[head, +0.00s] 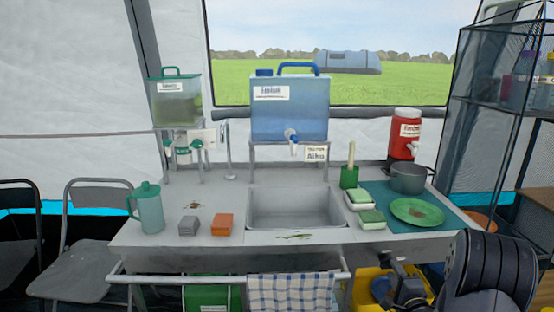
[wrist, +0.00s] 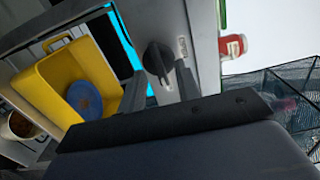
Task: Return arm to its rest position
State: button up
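My arm shows in the lower right of the head view, its thick dark link nearest and a smaller dark blue-grey part in front of the yellow tub (head: 362,288). The fingertips cannot be made out there. In the wrist view my gripper (wrist: 158,82) has its two grey fingers standing apart, with nothing visible held between them. A dark rounded shape shows beyond the gap; I cannot tell what it is. The arm is low, in front of the counter's right end.
The counter (head: 140,238) holds a sink (head: 296,208), grey pot (head: 408,178), green plate (head: 417,211) and red dispenser (head: 404,135). A checked towel (head: 290,291) hangs on the front rail. The tub also shows in the wrist view (wrist: 45,88). A mesh rack (head: 490,130) stands right.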

jog(key=shift+w, duration=0.25)
jog(key=s, duration=1)
jog(key=w+n+b, duration=0.2)
jog(key=w+n, duration=0.6)
jog(key=w, duration=0.2)
jog(key=shift+r, duration=0.15)
dwell(0.4)
